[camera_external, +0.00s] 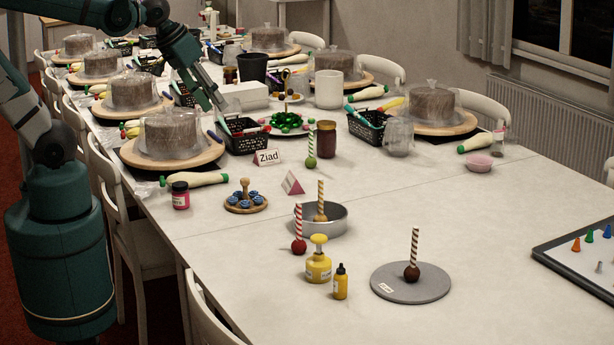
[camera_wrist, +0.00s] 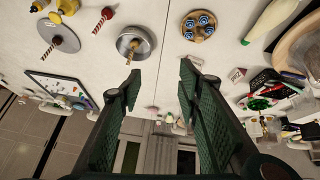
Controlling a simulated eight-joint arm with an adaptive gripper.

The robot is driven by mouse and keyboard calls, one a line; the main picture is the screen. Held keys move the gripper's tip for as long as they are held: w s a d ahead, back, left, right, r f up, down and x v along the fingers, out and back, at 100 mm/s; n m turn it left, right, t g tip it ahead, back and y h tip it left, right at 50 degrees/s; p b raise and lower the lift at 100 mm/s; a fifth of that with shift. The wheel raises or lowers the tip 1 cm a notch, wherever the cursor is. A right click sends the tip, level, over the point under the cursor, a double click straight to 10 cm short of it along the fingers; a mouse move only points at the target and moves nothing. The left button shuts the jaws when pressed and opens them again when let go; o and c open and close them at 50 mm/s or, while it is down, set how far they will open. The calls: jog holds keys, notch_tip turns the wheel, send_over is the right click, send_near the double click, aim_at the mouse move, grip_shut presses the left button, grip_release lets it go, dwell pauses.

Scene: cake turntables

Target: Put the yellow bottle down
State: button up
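The small yellow bottle (camera_external: 340,284) with a dark cap stands upright on the table, right of a yellow pump bottle (camera_external: 318,265). In the wrist view the yellow bottle (camera_wrist: 40,5) is at the top left edge, partly cut off, beside the pump bottle (camera_wrist: 67,6). My gripper (camera_external: 218,102) is high at the upper left in the external view, well away from both bottles. In the wrist view my gripper (camera_wrist: 162,72) has its two fingers wide apart, with nothing between them.
A grey turntable (camera_external: 400,291) with a striped-stick ball lies right of the bottle. A metal ring tin (camera_external: 337,220) and a red ball on a striped stick (camera_external: 298,245) stand behind. Covered cakes and black baskets (camera_external: 245,141) crowd the far table.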

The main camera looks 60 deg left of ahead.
jog(key=shift+m+t+y, duration=0.3)
jog(key=shift+m+t, duration=0.2)
jog(key=shift+m, duration=0.2)
jog(key=shift+s+a+f, duration=0.25)
jog(key=shift+s+a, duration=0.75)
jog(key=shift+a, duration=0.1)
jog(key=shift+s+a+f, duration=0.2)
jog(key=shift+s+a, duration=0.8)
jog(key=shift+a, duration=0.05)
